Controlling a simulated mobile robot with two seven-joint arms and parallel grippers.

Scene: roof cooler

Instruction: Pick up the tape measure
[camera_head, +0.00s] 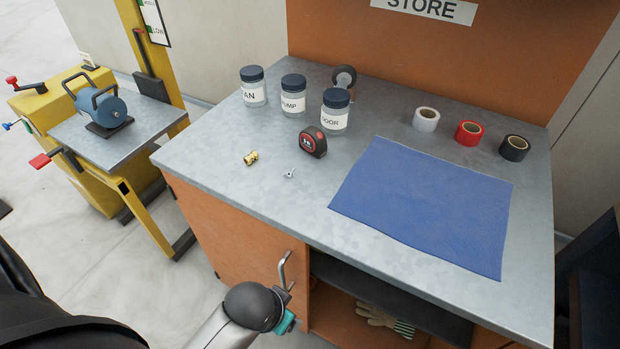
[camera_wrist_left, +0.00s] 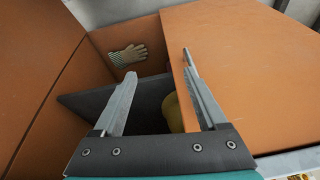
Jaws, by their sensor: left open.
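The tape measure (camera_head: 313,142), dark with a red edge, stands on the grey metal worktop (camera_head: 235,165), near the jars. The wrist view does not show it. My left gripper (camera_wrist_left: 158,66) is open and empty, below worktop height in front of the cabinet, well apart from the tape measure. In the head view only its teal part (camera_head: 288,322) shows clearly beside my black wrist; the fingers are hard to make out. In the wrist view its fingers point toward the open cabinet bay, one finger close to the orange panel's edge. My right gripper is in no view.
Three labelled jars (camera_head: 333,111) and a dark roll (camera_head: 343,77) stand behind the tape measure. A brass fitting (camera_head: 251,158) and a small metal piece (camera_head: 289,173) lie in front. A blue mat (camera_head: 424,202) and tape rolls (camera_head: 469,133) are right. A glove (camera_wrist_left: 128,55) lies in the cabinet.

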